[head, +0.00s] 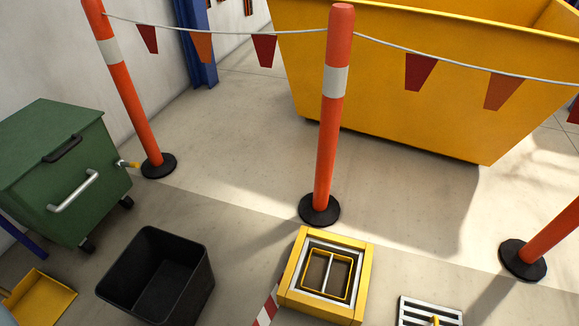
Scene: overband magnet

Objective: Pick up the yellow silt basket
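The yellow silt basket (307,272) sits down inside a square drain opening on the floor, low and right of centre in the head view. Its thin yellow rim and a pale bar across its middle show; its depth is hidden. A pale metal frame and a thick yellow square surround (293,266) enclose it. Neither of my grippers is in view.
A black open bin (190,300) stands left of the drain, and a slotted grate (415,310) lies to its right. An orange post (326,150) stands just behind.

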